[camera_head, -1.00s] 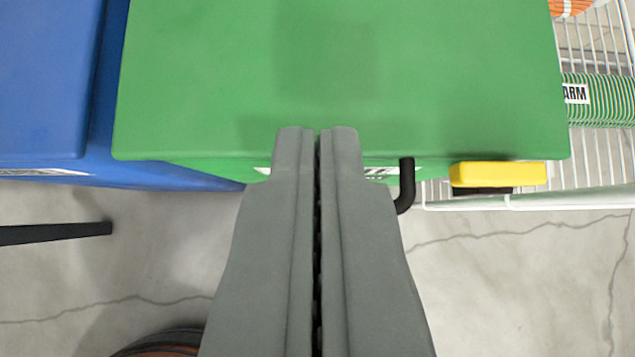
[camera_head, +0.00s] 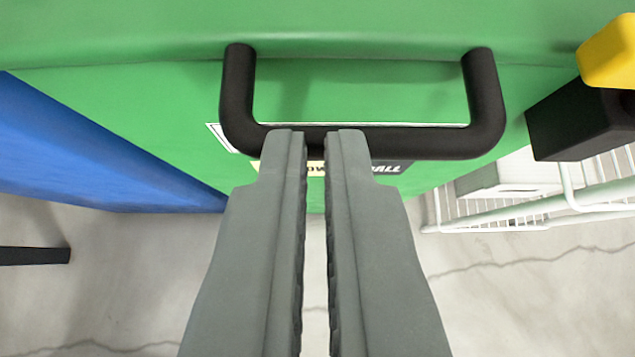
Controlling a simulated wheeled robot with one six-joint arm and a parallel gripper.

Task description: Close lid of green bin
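The green bin (camera_head: 150,120) fills the upper part of the view. Its lid (camera_head: 350,15) shows as a green band along the top, with its front edge above the front face. I cannot tell from this angle whether it is fully down. A black U-shaped handle (camera_head: 410,140) sticks out near that edge. My gripper (camera_head: 316,135) is slightly open, with a narrow empty gap between its grey fingers. Its fingertips overlap the handle's lower bar in the picture; contact cannot be told. The fingers partly hide a label (camera_head: 385,167) on the bin's front.
A blue bin (camera_head: 90,160) stands close on the left. A yellow block (camera_head: 610,55) on a black part (camera_head: 580,120) is at the right. White wire shelving (camera_head: 530,205) is below it. Bare concrete floor (camera_head: 150,270) lies below.

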